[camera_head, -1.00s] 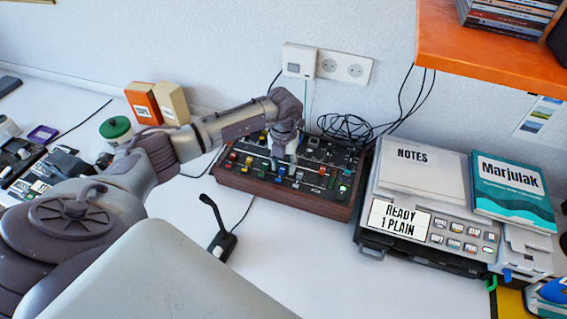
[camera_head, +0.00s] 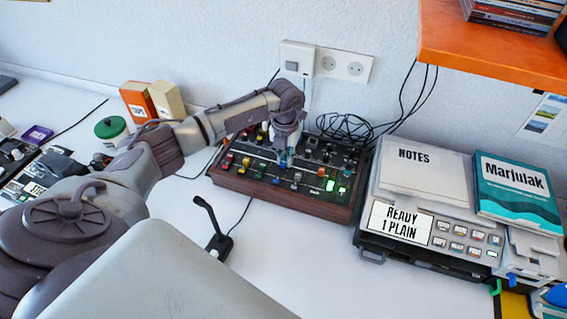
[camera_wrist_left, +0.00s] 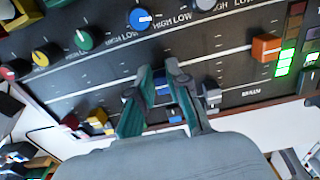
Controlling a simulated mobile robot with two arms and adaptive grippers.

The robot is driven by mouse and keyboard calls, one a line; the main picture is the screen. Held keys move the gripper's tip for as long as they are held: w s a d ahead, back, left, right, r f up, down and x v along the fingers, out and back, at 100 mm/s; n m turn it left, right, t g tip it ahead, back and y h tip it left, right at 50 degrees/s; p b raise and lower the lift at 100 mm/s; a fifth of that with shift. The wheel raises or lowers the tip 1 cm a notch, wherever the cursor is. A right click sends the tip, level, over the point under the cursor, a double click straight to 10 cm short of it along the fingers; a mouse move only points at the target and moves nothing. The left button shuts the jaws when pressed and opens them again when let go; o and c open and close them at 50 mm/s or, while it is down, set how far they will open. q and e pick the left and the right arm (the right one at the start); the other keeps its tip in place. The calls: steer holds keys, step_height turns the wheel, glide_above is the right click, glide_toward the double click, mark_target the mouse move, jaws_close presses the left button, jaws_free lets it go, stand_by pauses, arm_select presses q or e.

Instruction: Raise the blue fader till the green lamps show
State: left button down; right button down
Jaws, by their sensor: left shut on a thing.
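The mixer (camera_head: 230,183) is a dark panel with wooden sides on the white desk. My left gripper (camera_head: 284,160) is over its middle in the head view. In the left wrist view the gripper (camera_wrist_left: 160,78) is shut, its teal fingertips on either side of the blue fader (camera_wrist_left: 162,90), which is mostly hidden between them. The green lamps (camera_wrist_left: 285,62) at the panel's right are lit, several in a column, with dim orange and red ones above. The green lamps also glow in the head view (camera_head: 330,186). My right gripper is not in view.
An orange fader (camera_wrist_left: 266,46) and a grey fader (camera_wrist_left: 211,93) stand right of the fingers. A microphone (camera_head: 217,230) stands in front of the mixer. A printer-like machine (camera_head: 455,257) is to the right, under an orange shelf (camera_head: 480,55).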

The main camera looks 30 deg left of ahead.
arm_select(q)
steer(key=shift+w+f, duration=0.1)
steer(key=shift+w, duration=0.15)
steer(key=c, duration=1.3)
jaws_free()
steer(key=shift+s+r, duration=0.2)
steer(key=shift+s, duration=0.15)
steer(key=shift+o, duration=0.9)
steer(key=shift+w+f, duration=0.1)
step_height(320, 180, up, 12)
